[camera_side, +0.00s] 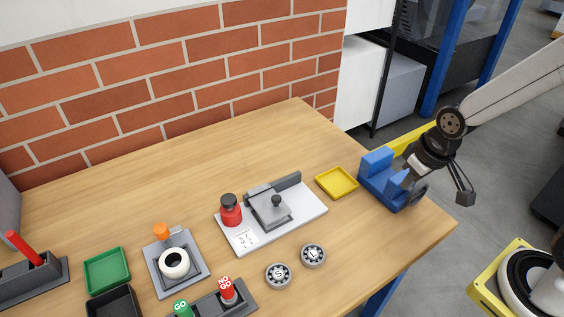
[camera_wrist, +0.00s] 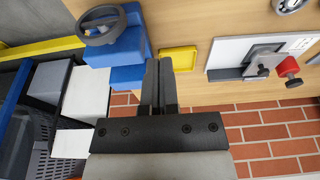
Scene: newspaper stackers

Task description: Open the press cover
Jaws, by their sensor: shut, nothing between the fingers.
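A white base plate (camera_side: 318,209) carries a grey hinged-looking plate with a dark knob (camera_side: 271,208) and a red knob (camera_side: 231,210); I cannot tell which is the press cover.
A yellow tray (camera_side: 337,182) lies between the blue device and the white plate. Two round parts (camera_side: 278,275) lie near the front. A grey fixture (camera_side: 190,270), a green tray (camera_side: 106,268) and a dark stand with GO gauges (camera_side: 240,296) lie left. A brick wall borders the back.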

